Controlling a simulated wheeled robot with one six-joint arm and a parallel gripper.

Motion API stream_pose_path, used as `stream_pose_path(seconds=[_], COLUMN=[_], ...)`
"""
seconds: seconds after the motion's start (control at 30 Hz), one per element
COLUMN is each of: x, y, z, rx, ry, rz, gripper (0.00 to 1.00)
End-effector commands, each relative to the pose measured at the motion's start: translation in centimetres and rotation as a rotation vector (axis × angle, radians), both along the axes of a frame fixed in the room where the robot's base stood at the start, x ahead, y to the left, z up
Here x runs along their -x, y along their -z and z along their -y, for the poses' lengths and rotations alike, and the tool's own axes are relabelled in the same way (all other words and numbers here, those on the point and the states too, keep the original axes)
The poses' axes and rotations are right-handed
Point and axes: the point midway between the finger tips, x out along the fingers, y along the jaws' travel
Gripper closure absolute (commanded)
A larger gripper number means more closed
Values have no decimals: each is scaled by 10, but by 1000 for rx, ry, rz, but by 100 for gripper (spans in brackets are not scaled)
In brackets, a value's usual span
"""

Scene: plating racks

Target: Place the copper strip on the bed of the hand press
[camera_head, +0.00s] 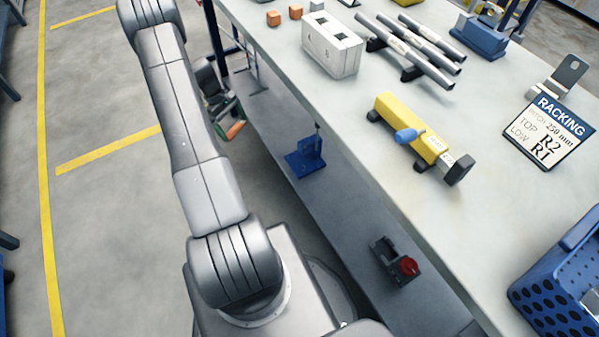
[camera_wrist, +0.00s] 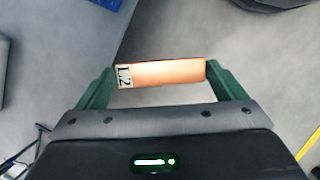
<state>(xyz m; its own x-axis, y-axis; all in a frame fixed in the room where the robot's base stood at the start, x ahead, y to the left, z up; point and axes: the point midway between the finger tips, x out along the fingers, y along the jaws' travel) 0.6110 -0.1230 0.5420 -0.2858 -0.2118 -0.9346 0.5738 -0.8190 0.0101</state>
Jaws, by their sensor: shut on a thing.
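My gripper (camera_head: 229,119) hangs beside the long table, over the floor. In the wrist view its two green fingers (camera_wrist: 161,73) are shut on the ends of the copper strip (camera_wrist: 170,74), a flat orange-brown bar with an "L2" label at its left end. The strip also shows in the head view (camera_head: 236,130), partly hidden by the gripper. A small blue device (camera_head: 305,160) with a thin upright post stands on the lower shelf. I cannot tell whether it is the hand press, and its bed is not clear.
The table (camera_head: 440,210) carries a white block with slots (camera_head: 332,47), grey rods (camera_head: 410,45), a yellow bar tool (camera_head: 411,125), a "RACKING" sign (camera_head: 548,130) and a blue crate (camera_head: 545,285). A red-knobbed device (camera_head: 393,262) sits on the lower shelf (camera_head: 275,125).

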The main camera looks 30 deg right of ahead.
Motion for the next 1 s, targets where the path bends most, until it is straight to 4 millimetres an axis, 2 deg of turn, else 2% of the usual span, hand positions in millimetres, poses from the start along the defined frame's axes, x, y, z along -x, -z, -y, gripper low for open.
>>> stream_pose_path(seconds=[0.03,0.1,0.3,0.4,0.53,0.73,1.0], x=[-2,-6,-15,-18,-21,-17,27], y=[30,52,109,131,147,154,154], z=[6,14,33,41,48,59,110], rx=[1,3,8,11,12,14,12], ry=[-22,-59,-157,-197,-233,-251,-248], rz=[-2,-5,-15,-21,-25,-28,-30], gripper=[41,41,41,41,41,41,41])
